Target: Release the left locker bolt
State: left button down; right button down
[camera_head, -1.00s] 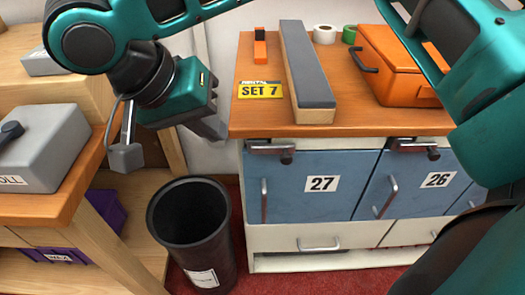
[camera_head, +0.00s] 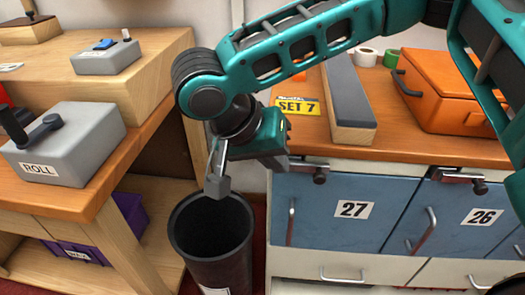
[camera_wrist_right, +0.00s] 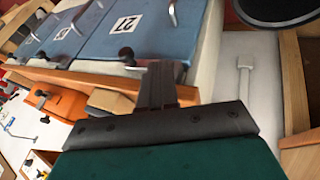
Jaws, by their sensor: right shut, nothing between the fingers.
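The left locker, door 27 (camera_head: 352,210), is a blue door with a vertical handle, under the bench top. Its bolt (camera_head: 318,172) is a dark metal piece with a round knob at the door's top edge; whether it is thrown is unclear. It also shows in the right wrist view (camera_wrist_right: 127,56). My right gripper (camera_head: 278,162) is shut and empty, just left of this bolt beside the bench's left front corner. In the wrist view its dark fingers (camera_wrist_right: 158,72) appear close to the bolt; contact cannot be told. My left gripper is out of view.
Locker 26 (camera_head: 468,217) has a similar bolt (camera_head: 478,184) to the right. The bench top (camera_head: 420,150) bears an orange case (camera_head: 450,92), a long grey-topped block (camera_head: 345,85) and a SET 7 sign (camera_head: 298,106). A black bin (camera_head: 215,245) stands below my gripper.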

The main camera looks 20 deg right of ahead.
aim_at(302, 168)
jog(key=d+f, duration=0.1)
jog(key=s+d+b, duration=0.1)
jog(key=d, duration=0.1)
jog(key=shift+s+f, duration=0.2)
jog(key=shift+f, duration=0.15)
jog(key=shift+s+d+f, duration=0.1)
jog(key=shift+s+d, duration=0.15)
jog(key=shift+d, duration=0.2)
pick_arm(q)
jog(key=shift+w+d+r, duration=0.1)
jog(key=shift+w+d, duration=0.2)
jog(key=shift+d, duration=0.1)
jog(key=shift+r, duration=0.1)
